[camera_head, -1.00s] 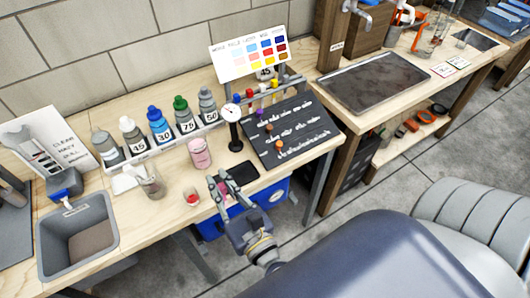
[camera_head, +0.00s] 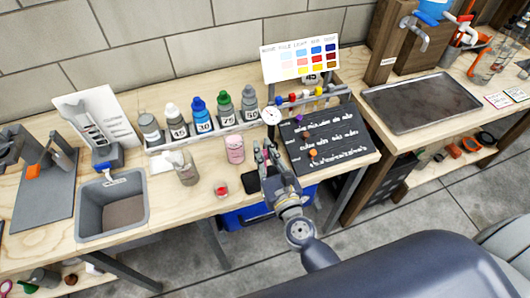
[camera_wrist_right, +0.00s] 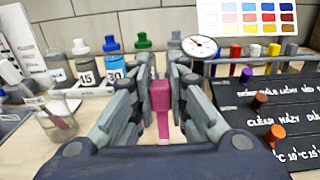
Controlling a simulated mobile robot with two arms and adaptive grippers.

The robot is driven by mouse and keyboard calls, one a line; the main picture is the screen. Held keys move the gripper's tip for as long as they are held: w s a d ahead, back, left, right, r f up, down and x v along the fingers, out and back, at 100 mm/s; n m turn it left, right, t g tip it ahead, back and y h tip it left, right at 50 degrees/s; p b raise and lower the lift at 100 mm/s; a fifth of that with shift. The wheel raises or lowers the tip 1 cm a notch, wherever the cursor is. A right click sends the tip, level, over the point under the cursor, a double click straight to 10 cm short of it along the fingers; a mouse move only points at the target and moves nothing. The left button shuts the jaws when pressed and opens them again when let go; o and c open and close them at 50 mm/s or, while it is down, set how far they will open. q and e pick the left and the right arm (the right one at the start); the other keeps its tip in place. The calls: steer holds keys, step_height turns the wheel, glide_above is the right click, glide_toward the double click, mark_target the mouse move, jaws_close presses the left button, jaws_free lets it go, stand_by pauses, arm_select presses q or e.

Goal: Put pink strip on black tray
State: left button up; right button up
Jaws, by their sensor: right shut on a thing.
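My right gripper (camera_head: 266,152) is above the bench, between the small black pad and the black board with white writing. In the right wrist view, its fingers (camera_wrist_right: 162,85) are shut on the pink strip (camera_wrist_right: 161,98), which hangs upright between them. The small black pad (camera_head: 252,185) lies flat at the bench's front edge, partly behind the gripper. The black board (camera_head: 335,145) lies to the right and carries small coloured knobs. I cannot tell which of these is the black tray. My left gripper is out of view.
A pink jar (camera_head: 235,149) and a dial gauge (camera_head: 271,117) stand close to the gripper. Several labelled bottles (camera_head: 200,115) line the back. A glass jar (camera_head: 187,169) and a grey sink (camera_head: 112,207) are to the left. A dark metal tray (camera_head: 422,101) lies on the right-hand bench.

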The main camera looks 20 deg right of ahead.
steer(key=shift+w+d, duration=0.15)
steer(key=shift+w, duration=0.2)
step_height(320, 180, down, 3)
steer(key=shift+w+r+b, duration=0.15)
steer(key=shift+b, duration=0.5)
steer(key=shift+d+f, duration=0.1)
steer(key=shift+f, duration=0.35)
steer(key=shift+f, duration=0.2)
steer(key=o, duration=0.7)
steer(key=shift+r, duration=0.1)
